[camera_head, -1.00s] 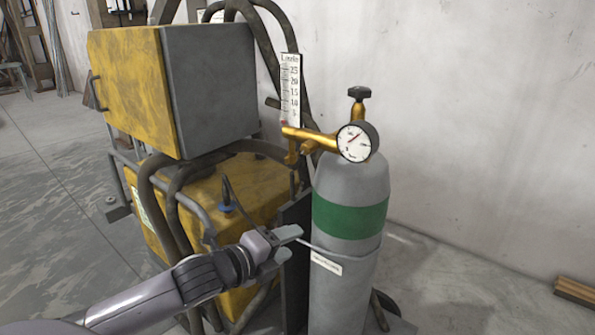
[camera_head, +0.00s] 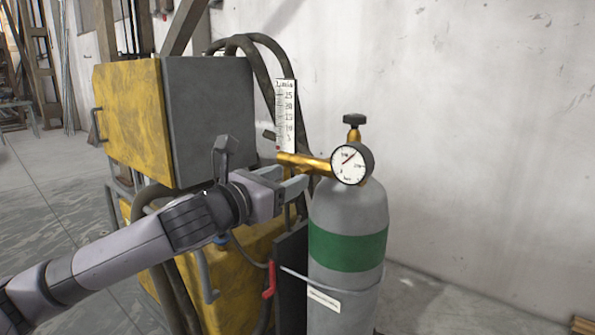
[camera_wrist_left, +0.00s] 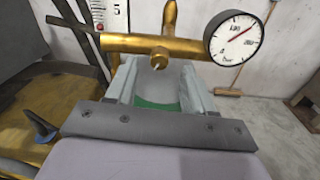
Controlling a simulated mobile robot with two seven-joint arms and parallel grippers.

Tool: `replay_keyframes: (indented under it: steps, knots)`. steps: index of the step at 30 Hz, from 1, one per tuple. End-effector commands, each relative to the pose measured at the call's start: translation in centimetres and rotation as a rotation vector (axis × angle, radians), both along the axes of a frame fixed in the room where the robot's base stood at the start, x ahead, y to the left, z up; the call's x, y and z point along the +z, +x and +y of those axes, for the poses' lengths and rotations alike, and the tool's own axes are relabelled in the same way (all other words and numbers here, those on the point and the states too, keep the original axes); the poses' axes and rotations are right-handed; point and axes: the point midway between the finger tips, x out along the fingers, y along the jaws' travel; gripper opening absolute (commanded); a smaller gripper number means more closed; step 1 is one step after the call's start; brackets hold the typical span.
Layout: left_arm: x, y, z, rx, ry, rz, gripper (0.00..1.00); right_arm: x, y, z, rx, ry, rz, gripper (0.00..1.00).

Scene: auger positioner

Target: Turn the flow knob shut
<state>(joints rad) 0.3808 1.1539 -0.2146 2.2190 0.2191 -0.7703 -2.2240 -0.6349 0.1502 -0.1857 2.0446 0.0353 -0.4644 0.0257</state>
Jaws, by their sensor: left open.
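A brass regulator (camera_head: 304,160) with a round dial gauge (camera_head: 351,164) sits on top of a grey gas cylinder (camera_head: 345,210). In the left wrist view, a small brass knob-like stub (camera_wrist_left: 158,57) hangs below the brass pipe (camera_wrist_left: 180,47); it is probably the flow knob. My left gripper (camera_head: 286,180) is open just below the pipe's left end and hides the stub in the head view. In the wrist view its two fingers (camera_wrist_left: 160,78) stand apart, left and right below the stub, with nothing gripped. Contact with the stub cannot be told. My right gripper is not in view.
A litre scale (camera_head: 286,115) rises above the pipe's left end. A black-topped valve (camera_head: 354,122) stands above the gauge. A yellow and grey machine (camera_head: 210,120) with dark hoses is close on the left. The wall side is clear.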

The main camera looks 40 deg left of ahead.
Motion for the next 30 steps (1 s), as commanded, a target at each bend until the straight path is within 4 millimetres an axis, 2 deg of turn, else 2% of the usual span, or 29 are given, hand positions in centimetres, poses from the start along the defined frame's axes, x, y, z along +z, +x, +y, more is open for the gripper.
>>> replay_keyframes:
  steps: [3, 9, 22, 23, 27, 28, 30]
  knots:
    - [0.2, 1.6, 0.0, 0.001, -0.006, -0.002, 0.53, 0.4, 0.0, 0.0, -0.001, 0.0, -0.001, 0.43]
    - [0.0, 3.4, -0.1, 0.0, -0.005, 0.0, 0.53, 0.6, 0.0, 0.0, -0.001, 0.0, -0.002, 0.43]
    - [-0.1, 4.2, -0.2, -0.001, -0.001, 0.001, 0.53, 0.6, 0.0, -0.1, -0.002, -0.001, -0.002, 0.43]
    - [-0.1, 4.2, -0.2, -0.001, -0.001, 0.001, 0.49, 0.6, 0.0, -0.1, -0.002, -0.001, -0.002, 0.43]
    - [-0.1, 4.2, -0.2, -0.001, -0.001, 0.001, 0.04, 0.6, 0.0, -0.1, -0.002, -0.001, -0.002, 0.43]
    - [-0.1, 4.2, -0.2, -0.001, -0.001, 0.001, 0.0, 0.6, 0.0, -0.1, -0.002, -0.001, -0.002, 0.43]
    - [-0.1, 4.2, -0.2, -0.001, -0.001, 0.001, 0.0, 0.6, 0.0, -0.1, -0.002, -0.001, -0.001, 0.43]
